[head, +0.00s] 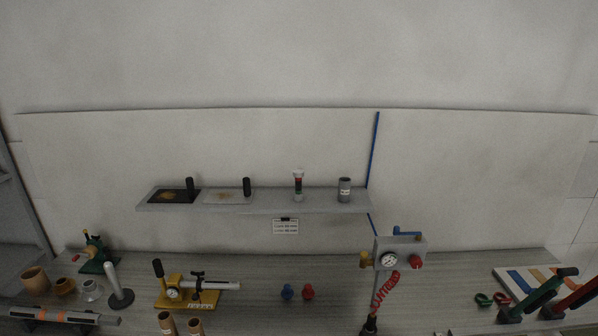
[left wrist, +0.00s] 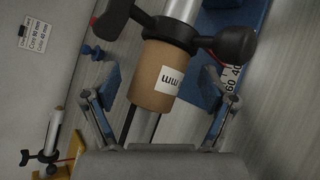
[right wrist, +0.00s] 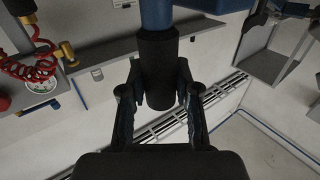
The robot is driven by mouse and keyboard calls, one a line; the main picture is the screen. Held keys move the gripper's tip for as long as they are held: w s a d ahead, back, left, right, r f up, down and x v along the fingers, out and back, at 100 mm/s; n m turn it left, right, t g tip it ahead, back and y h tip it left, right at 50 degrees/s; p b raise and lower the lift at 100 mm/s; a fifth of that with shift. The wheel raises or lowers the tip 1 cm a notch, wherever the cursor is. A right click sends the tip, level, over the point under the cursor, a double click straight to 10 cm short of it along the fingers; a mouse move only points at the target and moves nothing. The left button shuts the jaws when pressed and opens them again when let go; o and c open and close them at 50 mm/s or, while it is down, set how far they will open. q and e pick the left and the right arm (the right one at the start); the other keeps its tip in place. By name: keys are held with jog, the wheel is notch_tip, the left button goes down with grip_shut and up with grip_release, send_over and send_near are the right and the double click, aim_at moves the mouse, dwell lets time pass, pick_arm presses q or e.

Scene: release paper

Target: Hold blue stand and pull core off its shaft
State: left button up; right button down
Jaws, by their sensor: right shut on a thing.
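In the left wrist view, a brown cardboard core (left wrist: 158,78) with a white label sits on a silver shaft (left wrist: 143,127), below a black clamp knob piece (left wrist: 172,34). The blue stand (left wrist: 246,30) with a number scale is behind it at the right. My left gripper (left wrist: 161,76) is open, its fingers on either side of the core with gaps showing. In the right wrist view, my right gripper (right wrist: 160,92) is shut on a black handle (right wrist: 158,62) at the end of a blue bar (right wrist: 155,14). The head view shows neither gripper, the core nor the blue stand.
In the head view, a yellow stand (head: 190,292) with a gauge, a grey gauge box (head: 400,250) with a red coiled hose, and green and red lever tools (head: 540,296) stand on the bench (head: 260,262). A wall shelf (head: 270,206) holds small items.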

pick_arm(q)
jog(key=c, duration=1)
jog(key=shift+o, duration=0.2)
jog(key=shift+a+f, duration=0.1)
